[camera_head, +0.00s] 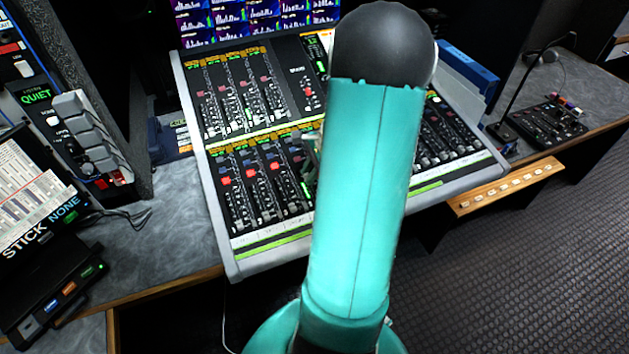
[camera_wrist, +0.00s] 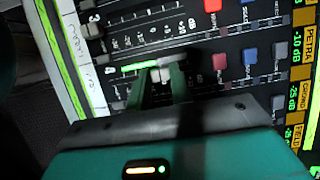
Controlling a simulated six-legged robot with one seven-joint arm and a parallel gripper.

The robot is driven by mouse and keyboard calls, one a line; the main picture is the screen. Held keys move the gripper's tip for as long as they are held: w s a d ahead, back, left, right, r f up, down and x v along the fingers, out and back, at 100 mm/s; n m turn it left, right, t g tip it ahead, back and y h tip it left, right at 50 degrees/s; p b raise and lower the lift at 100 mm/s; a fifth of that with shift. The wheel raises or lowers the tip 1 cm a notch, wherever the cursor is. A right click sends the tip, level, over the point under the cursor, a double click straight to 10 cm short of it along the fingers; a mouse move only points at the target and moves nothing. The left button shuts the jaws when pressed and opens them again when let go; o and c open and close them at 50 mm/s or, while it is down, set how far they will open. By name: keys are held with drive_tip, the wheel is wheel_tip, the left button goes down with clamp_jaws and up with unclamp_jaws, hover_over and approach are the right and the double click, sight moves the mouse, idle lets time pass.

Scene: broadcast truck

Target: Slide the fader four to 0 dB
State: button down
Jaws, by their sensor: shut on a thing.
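The mixing console (camera_head: 270,238) stands on the bench, with my arm across its right half in the head view. In the wrist view, the console face (camera_wrist: 205,55) shows turned on its side. My gripper (camera_wrist: 162,77) has its two green fingers around a pale grey fader cap (camera_wrist: 157,73), shut on it. A lit green strip (camera_wrist: 138,67) lies beside this cap along its scale. The neighbouring channel above has a printed 3 and a pale cap (camera_wrist: 93,30) near the console edge. In the head view my arm hides the gripped cap.
Red, blue and grey buttons (camera_wrist: 219,61) sit close to the fader scales. Channel displays (camera_wrist: 302,73) line the right of the wrist view. A gooseneck microphone panel (camera_head: 545,120) stands on the right bench, and a stack of devices (camera_head: 45,220) on the left.

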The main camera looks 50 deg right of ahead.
drive_tip(key=c, duration=1.2)
unclamp_jaws()
drive_tip(key=shift+c, duration=0.2)
drive_tip(key=v, duration=1.4)
drive_tip(key=shift+a, duration=0.1)
